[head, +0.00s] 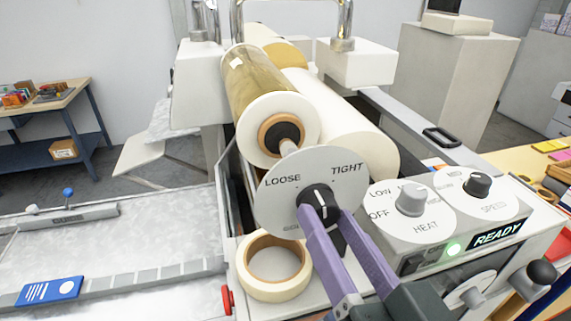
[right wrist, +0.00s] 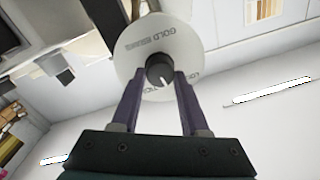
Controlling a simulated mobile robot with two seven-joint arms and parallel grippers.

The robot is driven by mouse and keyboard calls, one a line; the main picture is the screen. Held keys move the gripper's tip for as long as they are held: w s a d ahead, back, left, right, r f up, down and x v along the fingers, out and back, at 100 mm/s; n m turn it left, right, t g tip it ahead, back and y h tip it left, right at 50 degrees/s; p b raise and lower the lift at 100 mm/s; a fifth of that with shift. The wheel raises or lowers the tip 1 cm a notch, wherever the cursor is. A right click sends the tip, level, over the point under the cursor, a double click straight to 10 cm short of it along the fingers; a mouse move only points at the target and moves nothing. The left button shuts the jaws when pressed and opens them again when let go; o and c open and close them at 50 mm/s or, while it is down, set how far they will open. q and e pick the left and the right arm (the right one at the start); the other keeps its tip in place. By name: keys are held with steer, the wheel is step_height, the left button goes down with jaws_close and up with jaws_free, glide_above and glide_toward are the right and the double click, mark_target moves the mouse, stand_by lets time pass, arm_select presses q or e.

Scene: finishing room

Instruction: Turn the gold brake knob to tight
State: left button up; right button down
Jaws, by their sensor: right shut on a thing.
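The gold brake knob (head: 314,196) is black with a white pointer line, on a round white dial (head: 283,206) marked LOOSE on the left and TIGHT on the right. In the head view the pointer stands roughly upright, between the two words. My right gripper (head: 318,214) has its purple fingers on either side of the knob and is shut on it. In the right wrist view the knob (right wrist: 160,73) sits between the tips of my right gripper (right wrist: 160,77), in front of the dial (right wrist: 139,52) with GOLD lettering. My left gripper is out of view.
The gold foil roll (head: 257,82) and a white roller (head: 345,125) lie behind the dial. To the right is a control panel (head: 433,252) with heat and speed knobs and a lit READY sign.

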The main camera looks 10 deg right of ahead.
steer(key=m, duration=0.5)
steer(key=shift+f+m+b, duration=0.1)
steer(key=shift+m+b, duration=0.3)
steer(key=m, duration=0.3)
steer(key=shift+m+h+b, duration=0.3)
steer(key=shift+m+b, duration=0.1)
steer(key=shift+m, duration=0.9)
steer(key=shift+c, duration=2)
jaws_free()
steer(key=shift+s, duration=0.1)
